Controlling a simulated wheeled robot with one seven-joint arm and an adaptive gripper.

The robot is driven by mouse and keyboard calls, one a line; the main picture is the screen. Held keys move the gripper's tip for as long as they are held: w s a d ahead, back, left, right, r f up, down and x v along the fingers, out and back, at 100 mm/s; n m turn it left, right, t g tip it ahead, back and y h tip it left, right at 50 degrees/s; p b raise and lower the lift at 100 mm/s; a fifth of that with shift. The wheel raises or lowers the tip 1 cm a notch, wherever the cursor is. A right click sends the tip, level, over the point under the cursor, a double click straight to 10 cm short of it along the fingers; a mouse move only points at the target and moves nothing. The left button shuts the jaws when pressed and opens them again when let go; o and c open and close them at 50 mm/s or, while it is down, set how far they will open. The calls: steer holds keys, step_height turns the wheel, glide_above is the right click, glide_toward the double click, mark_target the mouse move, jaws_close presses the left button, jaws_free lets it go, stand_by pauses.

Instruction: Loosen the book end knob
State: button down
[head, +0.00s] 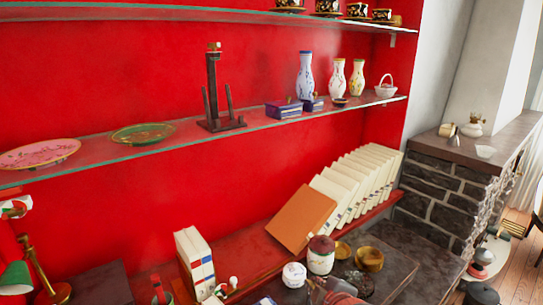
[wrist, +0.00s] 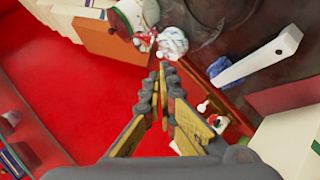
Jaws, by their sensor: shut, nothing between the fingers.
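A small white and red knob-like piece (head: 233,281) shows beside the upright cream books (head: 195,262) at the lower middle of the head view. I take it for the book end knob. I cannot make out my gripper surely in the head view.
A brown board (head: 302,218) leans against a row of cream books. Jars (head: 320,255) and brass bowls (head: 369,258) stand on the dark stone top. Glass shelves with plates (head: 142,132) and vases (head: 305,77) run above. Red shelf (head: 255,250) is bare between books and board.

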steer(key=w+a+f+n+t+y, duration=0.1)
steer(key=w+a+f+n+y, duration=0.15)
steer(key=w+a+n, duration=0.2)
steer(key=n+t+y, duration=0.2)
steer(key=n+y, duration=0.4)
steer(key=n, duration=0.6)
glide_toward(223, 293)
steer(key=w+d, duration=0.1)
steer(key=w, duration=0.1)
steer(key=w+d+f, duration=0.1)
steer(key=d, duration=0.1)
steer(key=shift+w, duration=0.4)
steer(key=shift+s+a+f+n+y, duration=0.15)
steer(key=shift+s+a+n+y, duration=0.1)
steer(key=shift+s+a+n, duration=0.15)
steer(key=shift+w+a+p, duration=0.25)
steer(key=shift+w+p, duration=0.05)
steer(key=shift+p, duration=0.05)
steer(key=x, duration=0.4)
steer(key=shift+b+x, duration=0.75)
steer(key=shift+x, duration=0.35)
